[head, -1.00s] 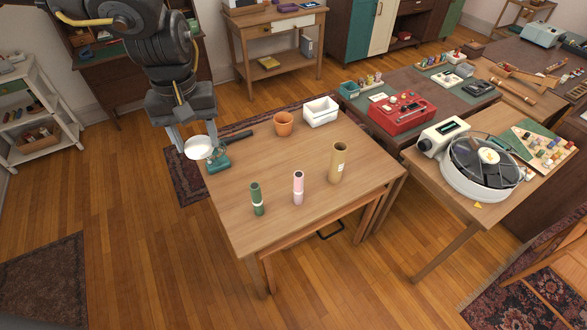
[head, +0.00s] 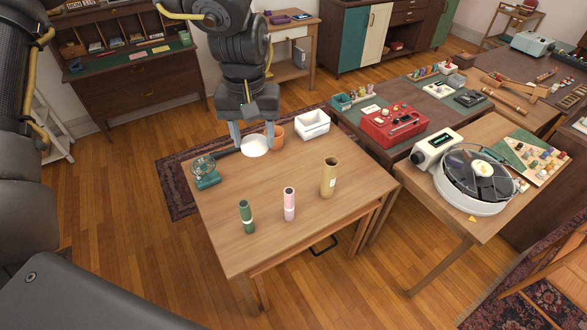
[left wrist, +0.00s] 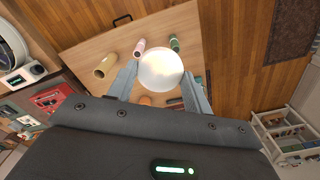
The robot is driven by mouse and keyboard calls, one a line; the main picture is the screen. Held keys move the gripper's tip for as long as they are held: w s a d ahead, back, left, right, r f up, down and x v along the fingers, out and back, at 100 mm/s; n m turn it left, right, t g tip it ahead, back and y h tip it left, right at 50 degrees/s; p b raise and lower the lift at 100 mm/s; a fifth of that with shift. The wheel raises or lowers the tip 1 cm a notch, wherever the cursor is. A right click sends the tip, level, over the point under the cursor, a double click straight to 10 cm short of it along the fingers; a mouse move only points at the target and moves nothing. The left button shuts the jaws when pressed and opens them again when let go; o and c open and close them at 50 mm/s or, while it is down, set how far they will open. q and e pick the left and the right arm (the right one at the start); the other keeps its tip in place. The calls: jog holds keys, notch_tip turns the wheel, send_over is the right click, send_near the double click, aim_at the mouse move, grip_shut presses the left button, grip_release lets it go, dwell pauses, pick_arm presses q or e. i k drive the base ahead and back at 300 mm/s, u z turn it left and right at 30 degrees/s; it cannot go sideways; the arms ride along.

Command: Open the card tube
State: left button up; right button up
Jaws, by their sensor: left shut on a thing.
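A tan card tube (head: 329,177) stands upright on the wooden table (head: 290,248), toward its right side; its top end looks open. A pink tube (head: 289,204) and a green tube (head: 245,216) stand upright to its left, each with a pale band. My left gripper (head: 253,141) is above the back of the table, shut on a white round thing (head: 254,147). This also shows between the fingers in the left wrist view (left wrist: 161,69); I cannot tell what it is. The gripper is apart from all the tubes. My right gripper is not in view.
A small green fan (head: 205,173) stands at the table's left back corner. A terracotta pot (head: 277,134) and a white box (head: 312,124) stand at the back edge. A side table at right holds a round machine (head: 475,178). The table's middle is clear.

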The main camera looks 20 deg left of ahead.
aim_at(331, 163)
jog(key=i, duration=0.9)
jog(key=u, duration=0.05)
